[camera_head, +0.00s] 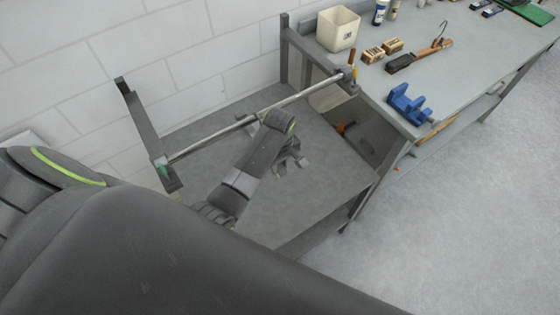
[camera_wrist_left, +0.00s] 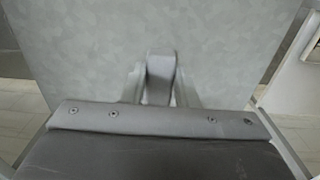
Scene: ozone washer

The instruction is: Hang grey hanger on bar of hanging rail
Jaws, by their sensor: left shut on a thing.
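The hanging rail's bar (camera_head: 215,137) runs from a dark bracket at the left up to the workbench corner. My left arm reaches across in front of the bar. My left gripper (camera_head: 291,163) is just right of and below the middle of the bar in the picture. In the left wrist view the gripper (camera_wrist_left: 160,95) is shut on a grey piece (camera_wrist_left: 160,76), which fits the grey hanger. Most of its shape is hidden, and I cannot tell whether it touches the bar. My right gripper is not in view.
The workbench (camera_head: 470,75) at the right carries a white bin (camera_head: 338,28), wooden blocks (camera_head: 383,50), a brown and black object with a hook (camera_head: 422,54), and a blue holder (camera_head: 409,104). A grey lower surface (camera_head: 325,195) lies beneath the gripper. A brick wall (camera_head: 150,55) stands behind.

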